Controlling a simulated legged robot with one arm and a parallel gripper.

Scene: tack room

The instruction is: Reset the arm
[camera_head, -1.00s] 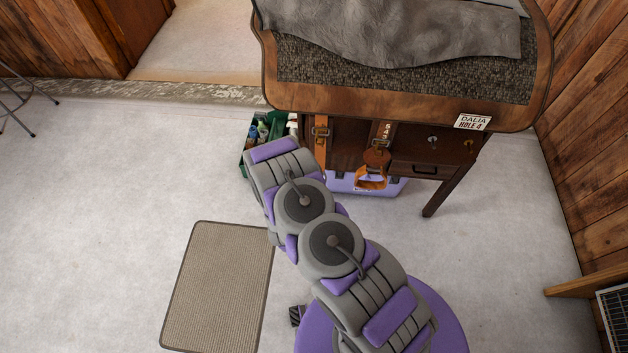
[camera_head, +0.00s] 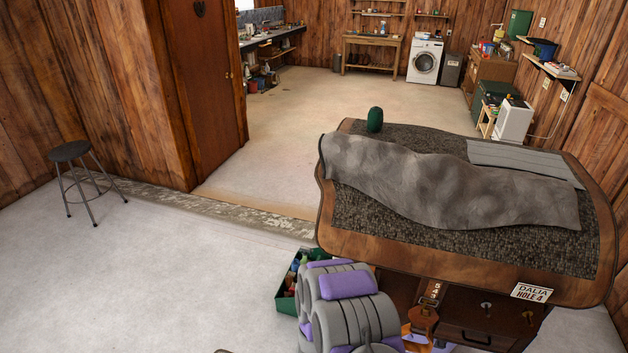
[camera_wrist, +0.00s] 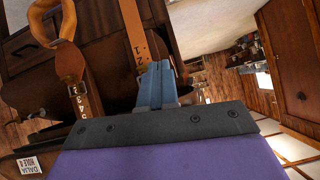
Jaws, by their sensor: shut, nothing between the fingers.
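My gripper (camera_wrist: 158,86) shows in the wrist view, its two blue-grey fingers together with nothing between them. It is in front of the dark wooden desk (camera_wrist: 100,30), whose front carries brown leather straps (camera_wrist: 133,30) with numbers. I cannot tell whether the fingertips touch a strap. In the head view my grey and purple arm rises from the bottom edge, before the left front of the desk (camera_head: 375,246). The gripper itself is hidden there.
A grey cloth (camera_head: 440,185) lies on the desk top with a dark green object (camera_head: 375,120) behind it. A green crate (camera_head: 286,294) of bottles stands beside my arm. A stool (camera_head: 70,152) stands at the left. The pale floor (camera_head: 150,270) between is clear.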

